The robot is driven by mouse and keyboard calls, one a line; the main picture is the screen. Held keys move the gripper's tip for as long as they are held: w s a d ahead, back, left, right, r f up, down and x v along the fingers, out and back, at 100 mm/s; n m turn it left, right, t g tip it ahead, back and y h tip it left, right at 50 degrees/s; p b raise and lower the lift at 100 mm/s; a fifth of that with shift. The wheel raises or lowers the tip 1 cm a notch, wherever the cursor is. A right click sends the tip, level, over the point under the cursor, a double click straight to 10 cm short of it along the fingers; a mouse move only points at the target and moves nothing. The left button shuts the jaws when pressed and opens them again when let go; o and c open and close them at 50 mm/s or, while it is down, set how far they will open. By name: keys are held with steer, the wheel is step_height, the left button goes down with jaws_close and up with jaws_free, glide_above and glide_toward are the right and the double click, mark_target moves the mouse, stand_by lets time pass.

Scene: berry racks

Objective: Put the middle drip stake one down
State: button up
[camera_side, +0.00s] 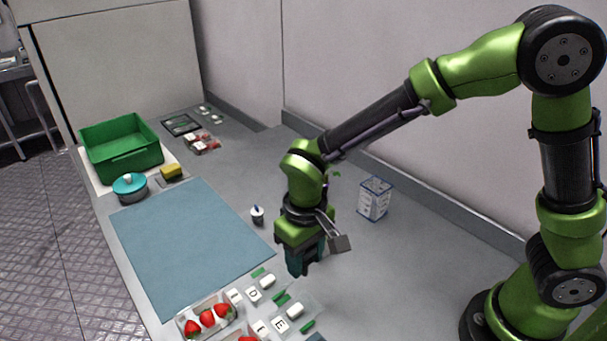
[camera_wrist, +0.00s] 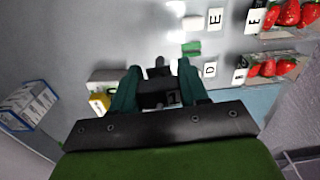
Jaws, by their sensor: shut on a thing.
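My gripper (camera_side: 304,266) points down over the grey worktop, just behind the strawberry racks. In the wrist view its two teal fingers (camera_wrist: 160,82) are closed on a dark piece (camera_wrist: 158,66) that shows between them. The fingers and wrist hide most of this piece, and I cannot tell for certain that it is a drip stake. In the side view the held piece is hidden. A green piece (camera_wrist: 191,49) lies near the letter tiles, beyond the fingertips; green pieces (camera_side: 281,298) also show by the racks in the side view. I cannot single out the middle stake.
Strawberry trays (camera_side: 180,322), letter tiles (camera_side: 252,293) and white blocks (camera_side: 295,311) fill the front edge. A blue mat (camera_side: 185,240) lies to the left, a green crate (camera_side: 122,164) and teal-lidded pot (camera_side: 130,189) behind it. A white box (camera_side: 374,199) stands right of my gripper.

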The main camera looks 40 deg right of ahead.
steer(key=shift+w+a+m, duration=0.15)
steer(key=shift+w+m, duration=0.15)
steer(key=shift+w, duration=0.15)
steer(key=w+a, duration=0.2)
steer(key=w, duration=0.2)
steer(key=w+a+f, duration=0.1)
steer(key=w+a, duration=0.2)
steer(key=w, duration=0.1)
steer(key=w+a, duration=0.2)
steer(key=w, duration=0.3)
steer(key=shift+a+f, duration=0.15)
steer(key=shift+a, duration=0.1)
steer(key=shift+w+f, duration=0.15)
steer(key=shift+f, duration=1.6)
steer(key=shift+f, duration=0.15)
steer(key=o, duration=1)
